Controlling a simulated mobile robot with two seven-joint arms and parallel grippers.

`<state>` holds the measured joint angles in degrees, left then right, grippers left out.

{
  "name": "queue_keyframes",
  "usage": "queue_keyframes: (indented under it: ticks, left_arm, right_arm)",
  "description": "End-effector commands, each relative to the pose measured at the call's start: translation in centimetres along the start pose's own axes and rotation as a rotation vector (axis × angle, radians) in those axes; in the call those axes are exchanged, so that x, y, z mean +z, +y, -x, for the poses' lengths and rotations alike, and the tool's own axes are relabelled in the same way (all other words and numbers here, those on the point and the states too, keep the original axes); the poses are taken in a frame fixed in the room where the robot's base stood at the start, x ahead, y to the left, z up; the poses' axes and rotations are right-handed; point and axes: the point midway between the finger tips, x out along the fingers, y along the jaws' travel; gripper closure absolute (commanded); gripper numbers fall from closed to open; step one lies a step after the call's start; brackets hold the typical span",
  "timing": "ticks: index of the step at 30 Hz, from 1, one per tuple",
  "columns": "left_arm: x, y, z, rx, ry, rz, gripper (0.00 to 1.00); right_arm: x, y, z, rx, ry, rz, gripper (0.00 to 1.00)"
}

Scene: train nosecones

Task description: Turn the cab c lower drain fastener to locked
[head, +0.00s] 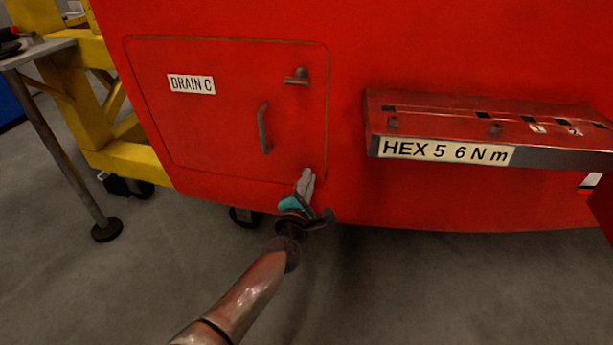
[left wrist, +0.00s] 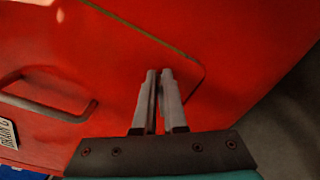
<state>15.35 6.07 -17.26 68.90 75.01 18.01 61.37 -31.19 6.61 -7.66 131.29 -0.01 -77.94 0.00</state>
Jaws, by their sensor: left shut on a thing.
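The drain C panel (head: 220,120) is a red hatch on the red nosecone, with a "DRAIN C" label (head: 192,84). The upper fastener (head: 298,76) is a small grey knob and lever near the panel's upper right corner. My left gripper (head: 307,174) is at the panel's lower right corner, where it covers the lower fastener. In the left wrist view its two grey fingers (left wrist: 160,76) are close together at the panel's corner. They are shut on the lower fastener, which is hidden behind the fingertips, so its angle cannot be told. My right gripper is not in view.
A grey handle (head: 263,128) stands out from the panel, left of the gripper; it also shows in the left wrist view (left wrist: 45,108). A red shelf (head: 480,115) labelled "HEX 5 6 N m" juts out at right. A yellow frame (head: 135,160) stands at left.

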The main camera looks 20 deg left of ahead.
Motion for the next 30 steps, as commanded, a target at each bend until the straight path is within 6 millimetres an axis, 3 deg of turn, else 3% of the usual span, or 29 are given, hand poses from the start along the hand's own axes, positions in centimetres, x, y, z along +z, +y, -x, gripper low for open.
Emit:
queue_keyframes:
  ticks: [15,30]
  left_arm:
    - [-0.2,-0.8,0.0,-0.002,0.001,-0.442,1.00]
    - [-0.3,-1.1,0.0,-0.001,0.000,-0.620,1.00]
  right_arm:
    - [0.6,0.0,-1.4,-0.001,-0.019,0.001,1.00]
    - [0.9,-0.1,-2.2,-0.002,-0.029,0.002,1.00]
